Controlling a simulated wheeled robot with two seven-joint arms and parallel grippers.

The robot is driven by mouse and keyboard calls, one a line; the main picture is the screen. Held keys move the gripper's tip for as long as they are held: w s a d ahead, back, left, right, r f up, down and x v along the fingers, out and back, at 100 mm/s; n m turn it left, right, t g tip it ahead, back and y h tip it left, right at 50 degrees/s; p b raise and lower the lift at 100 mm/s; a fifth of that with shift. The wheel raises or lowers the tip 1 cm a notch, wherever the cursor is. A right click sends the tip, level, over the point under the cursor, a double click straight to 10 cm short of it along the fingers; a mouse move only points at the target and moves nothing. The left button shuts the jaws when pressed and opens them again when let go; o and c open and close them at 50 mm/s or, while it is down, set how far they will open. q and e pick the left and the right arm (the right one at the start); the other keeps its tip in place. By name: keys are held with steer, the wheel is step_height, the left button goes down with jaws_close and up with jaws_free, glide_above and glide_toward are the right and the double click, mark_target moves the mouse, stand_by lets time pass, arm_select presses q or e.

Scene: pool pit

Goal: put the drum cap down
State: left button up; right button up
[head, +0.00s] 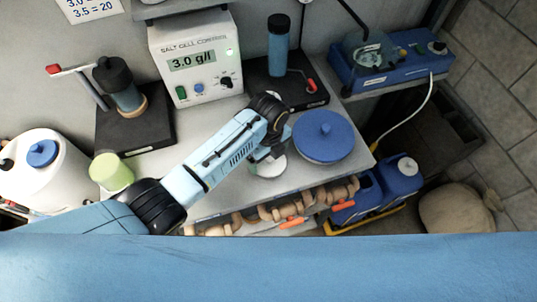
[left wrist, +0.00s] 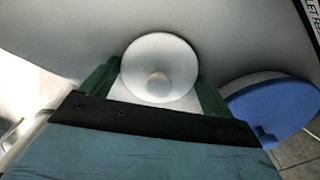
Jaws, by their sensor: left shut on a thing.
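My left gripper (head: 268,155) reaches over the grey bench top, pointing down. In the head view the white piece (head: 267,168) shows partly below the gripper, left of the large blue lid. I cannot tell whether it touches the bench. My right gripper is not in view.
The large blue lid (head: 323,137) lies close on the right. A salt cell controller (head: 196,62) and a dark stand (head: 135,125) are behind. A white drum (head: 40,175) with a blue cap and a pale green cup (head: 110,172) are left. Rope-like rolls and blue canisters (head: 398,180) lie below the front edge.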

arm_select(q)
steer(key=shift+f, duration=0.15)
steer(key=o, duration=0.8)
steer(key=shift+c, duration=0.2)
steer(key=shift+r, duration=0.45)
step_height(320, 180, up, 12)
steer(key=p, duration=0.1)
steer(key=shift+f, duration=0.25)
steer(key=shift+f, duration=0.1)
